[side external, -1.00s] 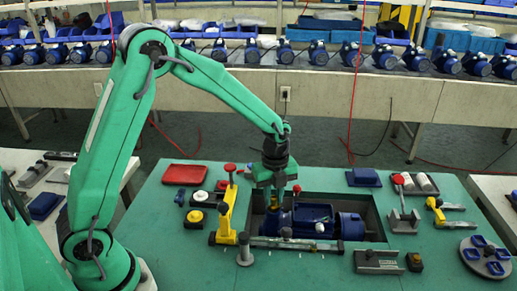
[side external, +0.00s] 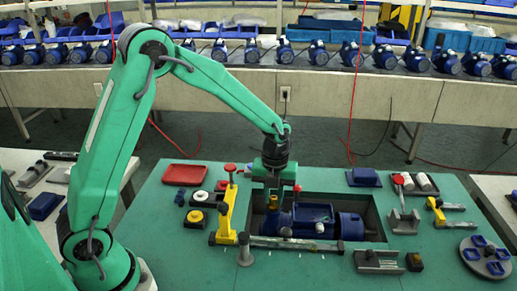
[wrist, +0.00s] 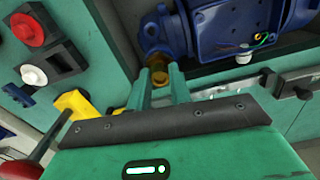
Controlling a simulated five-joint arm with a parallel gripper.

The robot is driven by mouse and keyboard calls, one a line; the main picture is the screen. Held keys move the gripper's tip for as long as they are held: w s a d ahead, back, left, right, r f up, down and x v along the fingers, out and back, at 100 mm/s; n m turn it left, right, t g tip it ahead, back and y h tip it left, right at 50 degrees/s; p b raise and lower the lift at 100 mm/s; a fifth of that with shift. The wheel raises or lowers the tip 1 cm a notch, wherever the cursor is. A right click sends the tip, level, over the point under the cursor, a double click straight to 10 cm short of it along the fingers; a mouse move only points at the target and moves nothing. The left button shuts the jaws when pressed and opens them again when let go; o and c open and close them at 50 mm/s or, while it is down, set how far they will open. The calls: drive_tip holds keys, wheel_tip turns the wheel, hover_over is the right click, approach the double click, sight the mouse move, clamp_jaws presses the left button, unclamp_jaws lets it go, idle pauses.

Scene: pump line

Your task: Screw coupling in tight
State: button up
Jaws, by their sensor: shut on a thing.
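The brass coupling (wrist: 158,76) shows in the wrist view between my fingertips, at the blue pump's port end. My gripper (wrist: 157,84) is shut on it. In the side view my gripper (side external: 273,203) points straight down at the left end of the blue pump (side external: 313,214), and the coupling is mostly hidden there. The pump lies on its side in a dark recess in the green bench. In the wrist view the pump's terminal box (wrist: 232,28) is open, with coloured wires inside. I cannot tell how deep the coupling sits in the port.
A yellow clamp (side external: 227,215) with a red knob stands close left of my gripper. A rail (side external: 297,244) runs along the recess's front edge. Push buttons (side external: 196,216), a red tray (side external: 184,174) and a round blue-pocketed fixture (side external: 485,256) are around it. Bench front right is partly clear.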

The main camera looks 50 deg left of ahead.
drive_tip(key=m, duration=0.7)
idle(0.4)
drive_tip(key=o, duration=0.6)
drive_tip(key=shift+o, duration=0.2)
drive_tip(key=shift+r, duration=0.15)
drive_tip(key=shift+r, duration=2.1)
drive_tip(key=shift+n, duration=0.3)
